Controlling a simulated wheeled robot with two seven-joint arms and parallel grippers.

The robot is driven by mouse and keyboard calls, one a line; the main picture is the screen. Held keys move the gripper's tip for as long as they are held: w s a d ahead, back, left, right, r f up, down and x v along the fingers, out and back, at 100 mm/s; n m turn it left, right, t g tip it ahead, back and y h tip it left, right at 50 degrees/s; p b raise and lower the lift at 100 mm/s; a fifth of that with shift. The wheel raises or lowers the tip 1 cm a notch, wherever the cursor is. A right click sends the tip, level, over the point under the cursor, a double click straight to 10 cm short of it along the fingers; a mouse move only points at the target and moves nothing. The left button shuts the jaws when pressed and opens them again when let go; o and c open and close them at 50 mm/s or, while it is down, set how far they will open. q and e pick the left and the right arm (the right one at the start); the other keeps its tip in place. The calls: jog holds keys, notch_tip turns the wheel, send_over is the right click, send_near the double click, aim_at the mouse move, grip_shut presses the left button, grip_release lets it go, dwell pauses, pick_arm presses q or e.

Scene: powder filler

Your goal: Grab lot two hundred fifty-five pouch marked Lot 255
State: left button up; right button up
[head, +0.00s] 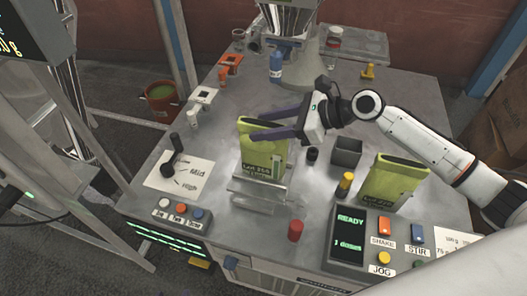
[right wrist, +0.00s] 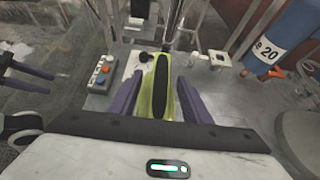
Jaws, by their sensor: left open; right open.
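A yellow-green pouch (head: 262,158) with a black top stands upright in a metal stand near the middle of the bench. Its label begins "Lot 25"; the last character is hard to read. My right gripper (head: 256,128) is open at its top, one finger on each side. In the right wrist view the pouch (right wrist: 160,92) stands between my spread fingers (right wrist: 160,76), with gaps beside it. A second similar pouch (head: 392,182) stands to the right; its label is too small to read surely. My left gripper (right wrist: 51,84) is open and empty at the left of the right wrist view.
A control panel (head: 348,240) and a red cylinder (head: 296,230) are near the front edge. A yellow-topped post (head: 345,183) and a dark square cup (head: 346,152) stand between the pouches. A dial plate (head: 182,178) is at left. The filler hopper (head: 297,45) is behind.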

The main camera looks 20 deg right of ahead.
jog(key=shift+w+a+f, duration=0.2)
jog(key=shift+a, duration=0.1)
grip_shut()
jog(key=shift+r, duration=0.1)
